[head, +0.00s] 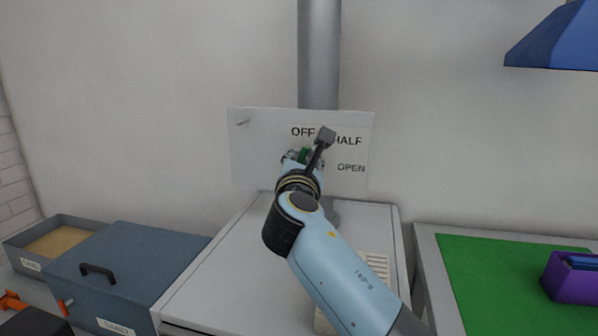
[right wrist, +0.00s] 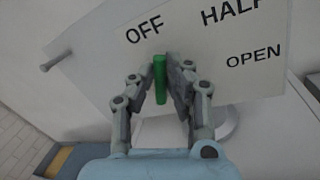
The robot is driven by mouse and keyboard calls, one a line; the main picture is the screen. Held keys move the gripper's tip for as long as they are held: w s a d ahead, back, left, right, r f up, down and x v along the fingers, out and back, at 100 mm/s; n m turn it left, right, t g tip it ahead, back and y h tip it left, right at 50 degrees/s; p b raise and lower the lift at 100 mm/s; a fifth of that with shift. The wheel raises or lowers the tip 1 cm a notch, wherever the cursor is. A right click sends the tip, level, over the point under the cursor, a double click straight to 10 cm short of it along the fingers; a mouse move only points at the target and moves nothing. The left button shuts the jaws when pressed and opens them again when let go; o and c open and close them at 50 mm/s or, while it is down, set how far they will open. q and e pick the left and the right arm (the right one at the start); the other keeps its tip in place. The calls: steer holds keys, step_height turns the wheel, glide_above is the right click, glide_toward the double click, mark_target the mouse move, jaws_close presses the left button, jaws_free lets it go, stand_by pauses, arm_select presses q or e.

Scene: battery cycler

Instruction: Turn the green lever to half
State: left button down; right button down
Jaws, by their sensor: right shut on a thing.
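The green lever (right wrist: 160,79) is in the right wrist view, between the fingertips of my right gripper (right wrist: 165,97). It points up, nearly below the OFF label and left of HALF. In the head view a small part of the green lever (head: 303,156) shows past my right gripper (head: 304,160), which is shut on it. My right wrist and arm hide the rest of the lever there. The white panel (head: 262,165) behind carries the labels OFF, HALF and OPEN. My left gripper is in neither view.
A grey pipe (head: 319,60) rises behind the panel. The white cabinet top (head: 222,277) is below. A blue box (head: 125,262) with a black handle and an open sand tray (head: 27,243) stand left. A green mat (head: 490,290) with a purple bin (head: 573,281) lies right. A blue hood (head: 560,42) hangs upper right.

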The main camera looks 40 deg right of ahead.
steer(key=shift+s+d+f+m+h+b, duration=0.1)
steer(key=shift+f+m+h+b, duration=0.15)
steer(key=shift+m+b, duration=0.55)
steer(key=shift+s+d+f+m+h+b, duration=0.1)
steer(key=shift+s+m+h+b, duration=0.1)
steer(key=shift+m+b, duration=0.65)
steer(key=shift+s+d+f+m+h+b, duration=0.1)
steer(key=shift+f+m+h+b, duration=0.15)
steer(key=shift+m+b, duration=0.55)
steer(key=shift+r, duration=0.1)
steer(key=c, duration=1.3)
jaws_free()
steer(key=shift+c, duration=0.2)
steer(key=shift+r, duration=0.1)
step_height(320, 180, up, 10)
steer(key=shift+f, duration=0.1)
